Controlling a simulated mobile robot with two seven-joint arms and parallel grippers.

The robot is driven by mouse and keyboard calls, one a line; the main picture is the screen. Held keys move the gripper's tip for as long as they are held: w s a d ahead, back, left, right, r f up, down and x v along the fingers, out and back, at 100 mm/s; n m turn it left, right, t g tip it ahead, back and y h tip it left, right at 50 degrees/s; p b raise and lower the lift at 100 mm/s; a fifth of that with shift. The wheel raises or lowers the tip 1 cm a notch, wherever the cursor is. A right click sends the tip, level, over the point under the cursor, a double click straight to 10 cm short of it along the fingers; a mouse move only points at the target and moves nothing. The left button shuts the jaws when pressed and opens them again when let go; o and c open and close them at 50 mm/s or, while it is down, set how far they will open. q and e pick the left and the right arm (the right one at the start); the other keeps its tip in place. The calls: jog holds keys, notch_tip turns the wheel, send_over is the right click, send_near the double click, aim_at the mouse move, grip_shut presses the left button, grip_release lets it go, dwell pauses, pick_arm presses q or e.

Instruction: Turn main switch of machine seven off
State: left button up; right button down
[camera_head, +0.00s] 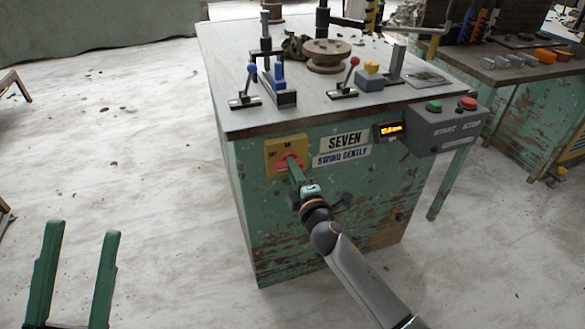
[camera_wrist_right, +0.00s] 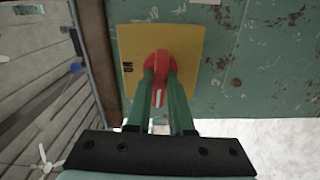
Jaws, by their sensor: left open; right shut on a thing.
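The main switch of machine seven is a red rotary knob (camera_wrist_right: 158,66) on a yellow plate (camera_wrist_right: 188,45), mounted on the front of the green machine cabinet. In the head view the yellow plate (camera_head: 271,152) sits left of the "SEVEN" sign (camera_head: 345,141), with the red knob (camera_head: 284,163) partly hidden by my gripper. My right gripper (camera_wrist_right: 160,85) is shut on the red knob, one green finger on each side. In the right wrist view a white mark shows on the knob between the fingers. My left gripper (camera_head: 80,255) is open and empty at the lower left, away from the machine.
A grey start/stop box (camera_head: 445,132) hangs at the right corner. Another bench (camera_head: 520,95) stands at right.

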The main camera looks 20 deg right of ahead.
pick_arm(q)
jog(key=shift+r, duration=0.1)
pick_arm(e)
jog(key=shift+n, duration=0.5)
jog(key=c, duration=0.8)
grip_release()
pick_arm(q)
jog(key=shift+w+a+f+n+y+p, duration=0.1)
jog(key=shift+w+f+n+y+p, duration=0.1)
jog(key=shift+w+n+y+p, duration=0.25)
jog(key=shift+w+a+f+n+y+p, duration=0.15)
jog(key=shift+w+n+y+p, duration=0.15)
jog(key=shift+y, duration=0.25)
pick_arm(e)
jog(key=s, duration=1.2)
jog(key=shift+s+d, duration=0.25)
jog(key=shift+s, duration=0.05)
pick_arm(q)
jog(key=shift+d+r, duration=0.1)
